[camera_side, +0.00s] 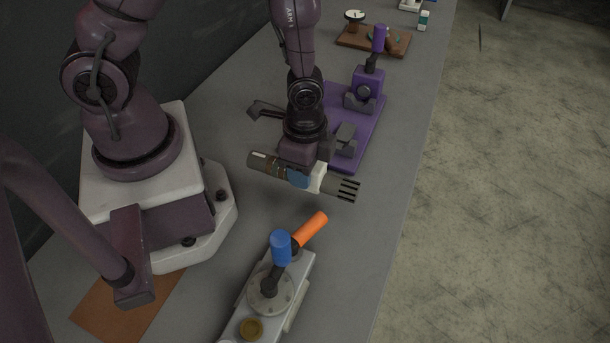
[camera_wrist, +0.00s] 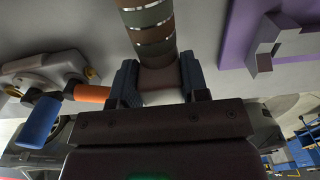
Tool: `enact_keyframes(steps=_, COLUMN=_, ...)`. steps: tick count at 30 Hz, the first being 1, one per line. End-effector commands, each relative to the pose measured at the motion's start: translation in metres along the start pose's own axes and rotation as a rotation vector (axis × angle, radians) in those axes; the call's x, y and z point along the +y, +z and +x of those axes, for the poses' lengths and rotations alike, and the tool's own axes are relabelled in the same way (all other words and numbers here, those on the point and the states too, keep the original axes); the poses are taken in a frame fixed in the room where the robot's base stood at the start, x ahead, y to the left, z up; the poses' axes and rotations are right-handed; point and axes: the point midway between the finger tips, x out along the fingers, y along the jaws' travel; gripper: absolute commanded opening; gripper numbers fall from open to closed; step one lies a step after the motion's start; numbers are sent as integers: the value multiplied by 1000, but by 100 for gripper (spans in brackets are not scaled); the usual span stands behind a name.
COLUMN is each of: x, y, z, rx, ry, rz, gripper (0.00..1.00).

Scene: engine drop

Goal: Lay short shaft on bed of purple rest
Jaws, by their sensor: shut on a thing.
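The short shaft (camera_side: 338,187) is a grey cylinder with brown bands and a slotted, pronged right end. My gripper (camera_side: 307,178) is shut around its middle and holds it crosswise, clear of the bench in front of the purple rest. In the wrist view the banded shaft (camera_wrist: 152,38) runs up from between the blue pads of my gripper (camera_wrist: 160,85). The purple rest (camera_side: 372,125) has a flat purple base, a grey block (camera_side: 345,136) near its front and a purple lever clamp behind. Its corner shows in the wrist view (camera_wrist: 236,38). My arm partly hides its left side.
A fixture with a blue knob (camera_side: 280,248) and an orange handle (camera_side: 312,231) stands in front of the shaft. A wooden board (camera_side: 352,44) with small items lies beyond the rest. An orange-brown mat (camera_side: 120,308) lies near my base. The grey bench beside the shaft is clear.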

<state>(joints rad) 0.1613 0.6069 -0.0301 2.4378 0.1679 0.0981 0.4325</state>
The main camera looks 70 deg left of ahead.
Motion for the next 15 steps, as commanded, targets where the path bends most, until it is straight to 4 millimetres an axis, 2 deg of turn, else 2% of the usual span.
enact_keyframes(steps=1, x=-1, y=-1, z=-11, rx=7, ry=-5, rz=-1, gripper=0)
enact_keyframes(steps=6, x=-1, y=-1, z=-38, rx=6, ry=-5, rz=-2, gripper=0)
enact_keyframes(steps=15, x=-5, y=-2, z=-62, rx=2, ry=-3, rz=36, gripper=0)
